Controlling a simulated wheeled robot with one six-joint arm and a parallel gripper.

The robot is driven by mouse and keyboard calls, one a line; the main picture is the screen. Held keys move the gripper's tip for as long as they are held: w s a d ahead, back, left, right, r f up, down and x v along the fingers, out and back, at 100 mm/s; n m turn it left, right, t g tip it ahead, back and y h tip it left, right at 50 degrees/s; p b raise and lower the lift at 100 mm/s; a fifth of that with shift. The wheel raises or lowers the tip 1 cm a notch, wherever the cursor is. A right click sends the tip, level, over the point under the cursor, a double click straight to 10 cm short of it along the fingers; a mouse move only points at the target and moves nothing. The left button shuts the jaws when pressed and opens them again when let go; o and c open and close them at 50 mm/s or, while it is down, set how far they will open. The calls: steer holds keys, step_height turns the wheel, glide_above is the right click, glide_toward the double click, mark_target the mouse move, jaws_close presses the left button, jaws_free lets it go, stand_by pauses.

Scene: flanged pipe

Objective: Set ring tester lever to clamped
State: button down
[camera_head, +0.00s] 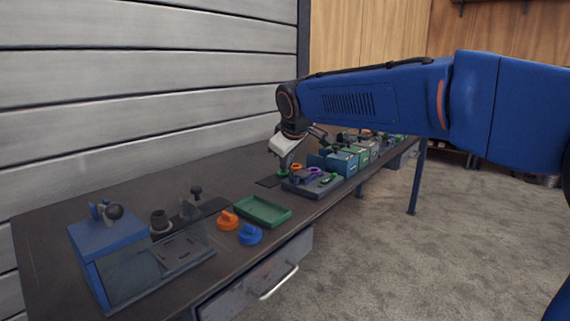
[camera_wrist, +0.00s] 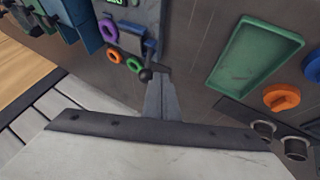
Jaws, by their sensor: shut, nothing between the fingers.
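The likely ring tester is a grey-blue fixture (camera_head: 312,186) on the bench; it also shows in the wrist view (camera_wrist: 130,42). Purple, orange and green rings lie along its side. A dark lever with a round knob (camera_wrist: 146,75) sticks out at its near end in the wrist view. My gripper (camera_wrist: 160,82) is shut and empty, its fingertips right beside the knob; I cannot tell whether they touch. In the head view my gripper (camera_head: 284,165) is over the bench just behind the fixture, and the lever is too small to make out there. Whether the lever is clamped is unclear.
A green tray (camera_head: 263,211), an orange knob-like part (camera_head: 228,221) and a blue one (camera_head: 250,234) lie nearer on the bench. A blue box with a ball-topped lever (camera_head: 115,212) stands at the left end. Several bins (camera_head: 342,163) stand beyond the fixture.

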steer(key=shift+w+d+r+m+g+y, duration=0.4)
steer(key=shift+w+d+g+y, duration=0.5)
steer(key=shift+w, duration=0.35)
steer(key=shift+w+d+r+m+g+y, duration=0.35)
steer(key=shift+w+d+g+y, duration=0.35)
steer(key=shift+w+d+g, duration=0.45)
steer(key=shift+w+d+r+m+g+y, duration=0.25)
steer(key=shift+w+d+m+g+y, duration=0.2)
steer(key=shift+w+d+g+y, duration=0.7)
steer(key=shift+w+a+h, duration=0.2)
steer(key=shift+a+h, duration=0.05)
steer(key=shift+h, duration=0.1)
steer(key=shift+r, duration=0.1)
steer(key=shift+s+a+r, duration=0.1)
steer(key=shift+s+r, duration=0.1)
steer(key=shift+s, duration=0.05)
steer(key=s+a+v, duration=0.1)
steer(key=s+v, duration=0.1)
steer(key=v, duration=0.9)
steer(key=shift+a+r, duration=0.2)
steer(key=shift+r, duration=0.25)
